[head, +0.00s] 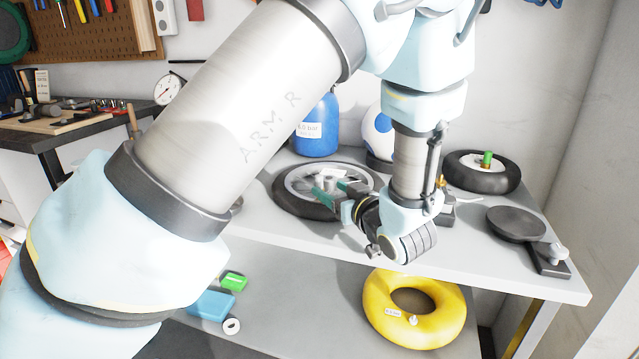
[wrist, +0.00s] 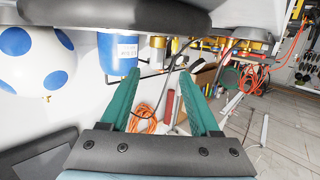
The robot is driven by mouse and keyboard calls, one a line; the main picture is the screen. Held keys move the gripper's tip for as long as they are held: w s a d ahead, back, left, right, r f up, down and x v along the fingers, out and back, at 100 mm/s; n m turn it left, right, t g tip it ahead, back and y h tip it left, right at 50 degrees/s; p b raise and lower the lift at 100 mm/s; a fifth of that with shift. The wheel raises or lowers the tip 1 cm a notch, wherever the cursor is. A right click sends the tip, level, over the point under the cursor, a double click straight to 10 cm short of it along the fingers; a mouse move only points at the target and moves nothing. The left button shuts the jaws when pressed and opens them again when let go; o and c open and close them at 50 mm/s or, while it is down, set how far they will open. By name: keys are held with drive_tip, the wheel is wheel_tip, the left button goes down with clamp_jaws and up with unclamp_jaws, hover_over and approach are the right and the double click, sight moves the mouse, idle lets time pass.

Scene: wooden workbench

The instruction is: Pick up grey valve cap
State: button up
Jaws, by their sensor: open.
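I cannot make out a grey valve cap for certain in either view. A wheel with a black tyre and a silver rim (head: 292,205) lies flat on the upper shelf, partly hidden by my arm and gripper. My gripper (head: 329,190) is over this wheel with its teal fingers pointing left. In the wrist view my gripper (wrist: 158,78) has its fingers apart, with nothing held between them. A dark tyre (wrist: 120,17) crosses the top of that view. A second wheel (head: 470,183) at the back right carries a green cap (head: 487,158).
A blue bottle (head: 316,135) and a white ball with blue spots (head: 373,130) stand behind the wheel. A dark round pan on a stand (head: 515,224) is at the shelf's right. A yellow ring (head: 375,308) lies on the lower shelf near a blue box (head: 211,305).

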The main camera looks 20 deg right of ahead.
sight(321, 180)
drive_tip(key=w, duration=0.2)
drive_tip(key=w+p, duration=0.1)
drive_tip(key=w, duration=0.4)
drive_tip(key=shift+w+d+f+p, duration=0.15)
drive_tip(key=shift+w+f+p, duration=0.15)
drive_tip(key=shift+f+p, duration=0.1)
clamp_jaws()
